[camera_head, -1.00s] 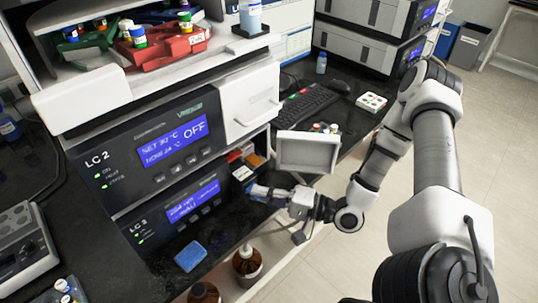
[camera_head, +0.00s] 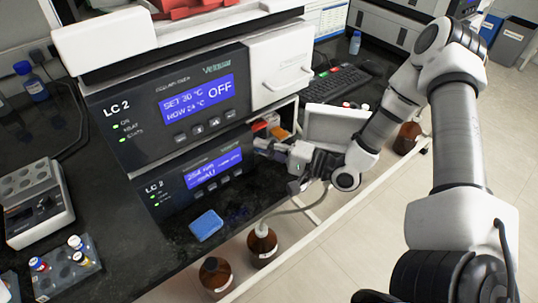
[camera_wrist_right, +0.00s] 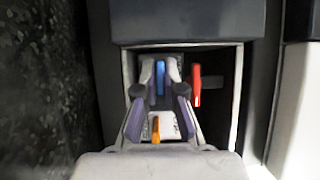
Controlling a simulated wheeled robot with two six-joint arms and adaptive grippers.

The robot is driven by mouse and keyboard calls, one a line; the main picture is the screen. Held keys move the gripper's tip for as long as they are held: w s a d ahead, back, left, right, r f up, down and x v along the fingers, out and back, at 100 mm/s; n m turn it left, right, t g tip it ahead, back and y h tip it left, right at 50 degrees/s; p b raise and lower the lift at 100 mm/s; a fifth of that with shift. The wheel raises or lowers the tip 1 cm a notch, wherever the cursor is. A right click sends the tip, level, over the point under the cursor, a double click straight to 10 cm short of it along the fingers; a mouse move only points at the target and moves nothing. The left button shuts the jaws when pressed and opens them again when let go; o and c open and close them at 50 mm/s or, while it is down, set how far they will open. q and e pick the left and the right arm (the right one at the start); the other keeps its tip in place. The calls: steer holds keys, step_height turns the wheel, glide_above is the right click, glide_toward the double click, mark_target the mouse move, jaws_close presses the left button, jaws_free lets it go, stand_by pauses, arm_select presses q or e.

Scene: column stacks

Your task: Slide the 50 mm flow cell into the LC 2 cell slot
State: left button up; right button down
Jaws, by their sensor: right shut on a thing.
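My right gripper (camera_head: 268,148) reaches into the open compartment beside the lower LC 2 unit (camera_head: 205,170). In the right wrist view my gripper (camera_wrist_right: 160,88) is shut at the compartment opening. A narrow blue part (camera_wrist_right: 160,78) shows between its fingertips. I take it for the flow cell's tab; most of the cell is hidden and its size marking is not readable. An orange tab (camera_wrist_right: 156,128) on a white labelled piece shows lower between the fingers. A red tab (camera_wrist_right: 196,85) stands just right of the right finger. The slot's inside is mostly hidden. My left gripper is not in view.
An open white door (camera_head: 335,124) stands right of the compartment, close to my right wrist. Brown bottles (camera_head: 262,245) stand below the bench edge. A blue sponge-like block (camera_head: 206,225) lies on the dark bench. The bench at left front is partly clear.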

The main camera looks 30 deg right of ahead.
steer(key=shift+f, duration=0.3)
steer(key=c, duration=1.2)
jaws_free()
